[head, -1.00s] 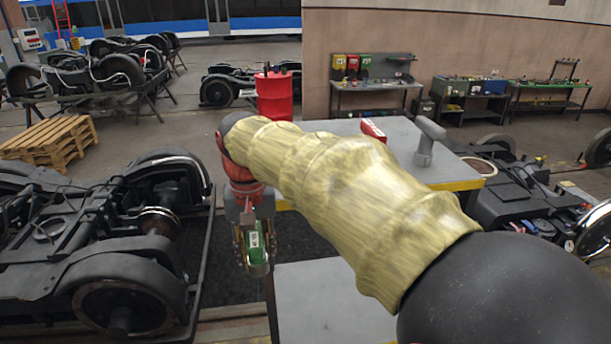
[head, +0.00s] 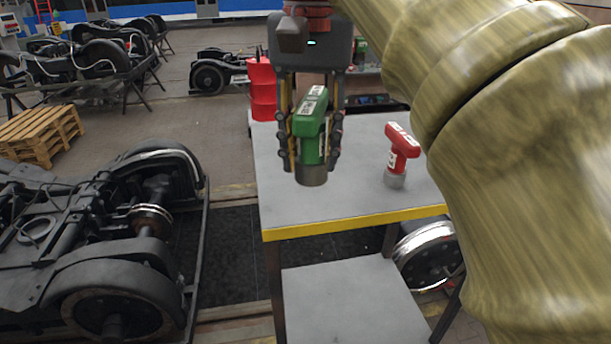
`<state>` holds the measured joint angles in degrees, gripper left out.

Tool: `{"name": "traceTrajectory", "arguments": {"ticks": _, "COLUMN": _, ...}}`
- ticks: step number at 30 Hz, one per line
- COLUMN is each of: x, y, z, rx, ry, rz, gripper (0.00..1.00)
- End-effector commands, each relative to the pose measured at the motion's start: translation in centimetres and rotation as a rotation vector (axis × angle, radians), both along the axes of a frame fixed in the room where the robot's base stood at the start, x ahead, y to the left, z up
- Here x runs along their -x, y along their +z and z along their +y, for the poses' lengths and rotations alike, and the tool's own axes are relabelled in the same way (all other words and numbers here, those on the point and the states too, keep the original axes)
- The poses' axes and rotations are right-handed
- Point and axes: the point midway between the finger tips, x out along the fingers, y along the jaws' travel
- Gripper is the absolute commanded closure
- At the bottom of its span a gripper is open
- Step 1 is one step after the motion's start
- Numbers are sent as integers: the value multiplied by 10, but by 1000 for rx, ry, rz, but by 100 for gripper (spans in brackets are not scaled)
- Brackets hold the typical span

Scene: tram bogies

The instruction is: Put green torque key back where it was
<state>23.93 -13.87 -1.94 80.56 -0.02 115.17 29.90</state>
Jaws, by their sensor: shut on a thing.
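My gripper (head: 311,150) is shut on the green torque key (head: 313,128). The key has a green T-shaped handle with a white label and a grey metal socket end that points down. One finger is on each side of the handle. The key appears in front of or above the left part of the grey table top (head: 285,198); its exact height over the table cannot be told. A red torque key (head: 402,147) stands upright on the table to the right of my gripper, socket end down.
The table has a yellow front edge (head: 350,222) and a lower grey shelf (head: 345,295). A red drum (head: 262,88) stands behind it. A black bogie (head: 110,245) is on the left. The table top between the two keys is clear. My arm hides the right side.

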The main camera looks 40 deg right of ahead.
Motion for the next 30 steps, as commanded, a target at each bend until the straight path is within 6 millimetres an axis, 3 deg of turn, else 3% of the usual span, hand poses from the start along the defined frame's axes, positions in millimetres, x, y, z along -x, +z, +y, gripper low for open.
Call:
{"name": "traceTrajectory", "arguments": {"ticks": 13, "x": -52, "y": -38, "z": -72, "rx": -1, "ry": -4, "rz": 3, "gripper": 100}}
{"name": "traceTrajectory", "arguments": {"ticks": 15, "x": -58, "y": -52, "z": -79, "rx": -2, "ry": -2, "rz": 3, "gripper": 100}}
{"name": "traceTrajectory", "arguments": {"ticks": 21, "x": -71, "y": -80, "z": -98, "rx": 0, "ry": -1, "rz": 1, "gripper": 100}}
{"name": "traceTrajectory", "arguments": {"ticks": 30, "x": -82, "y": -102, "z": -111, "rx": -1, "ry": -1, "rz": 2, "gripper": 100}}
